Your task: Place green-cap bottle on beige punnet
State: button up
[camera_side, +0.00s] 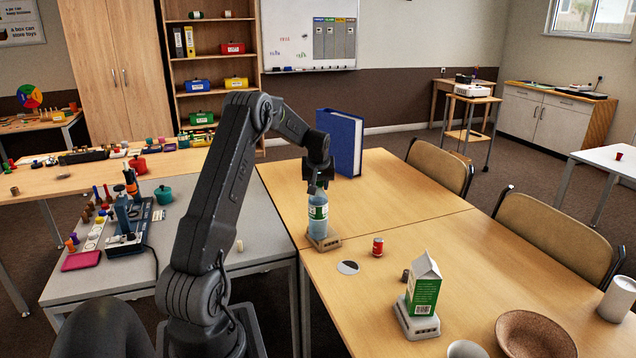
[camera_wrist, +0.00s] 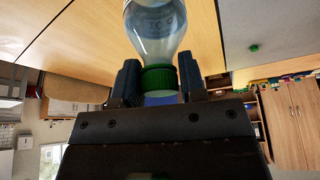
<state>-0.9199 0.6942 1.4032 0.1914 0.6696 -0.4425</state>
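The green-cap bottle (camera_side: 318,213), clear with a green and white label, stands upright on a small beige slotted tray (camera_side: 333,243), which looks like the beige punnet. My gripper (camera_side: 318,187) is at the top of the bottle, pointing down. In the wrist view, the green cap (camera_wrist: 160,79) lies between the two fingers of my gripper (camera_wrist: 161,82), very close to both. I cannot tell whether the fingers press on the cap. The bottle's base is outside the wrist view.
A green and white carton (camera_side: 424,286) stands on a second pale slotted tray (camera_side: 418,326). A blue binder (camera_side: 340,142) stands behind. A brown bowl (camera_side: 535,338) is front right.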

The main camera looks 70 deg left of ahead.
jog(key=o, duration=0.4)
jog(key=shift+d+f, duration=0.1)
jog(key=shift+f, duration=0.15)
jog(key=shift+c, duration=0.2)
jog(key=shift+r, duration=0.25)
jog(key=a+v, duration=0.1)
jog(key=v, duration=1.1)
jog(key=w+d+r+m+t, duration=0.1)
jog(key=d+r+m, duration=0.15)
jog(key=d, duration=0.45)
jog(key=w+d+r+m, duration=0.1)
jog(key=d+r, duration=0.2)
jog(key=d, duration=0.4)
jog(key=s+d+r+m+t+h, duration=0.1)
jog(key=s+d+m, duration=0.25)
jog(key=d, duration=0.75)
jog(key=s+d+r+m+t+h, duration=0.1)
jog(key=s+d+m, duration=0.25)
jog(key=d, duration=0.75)
jog(key=s+d+f+m+t+h, duration=0.1)
jog(key=s+d+f+m+h, duration=0.1)
jog(key=s+d, duration=0.7)
jog(key=shift+s+d+f+m, duration=0.2)
jog(key=shift+s+f+m, duration=0.4)
jog(key=shift+f+m, duration=0.3)
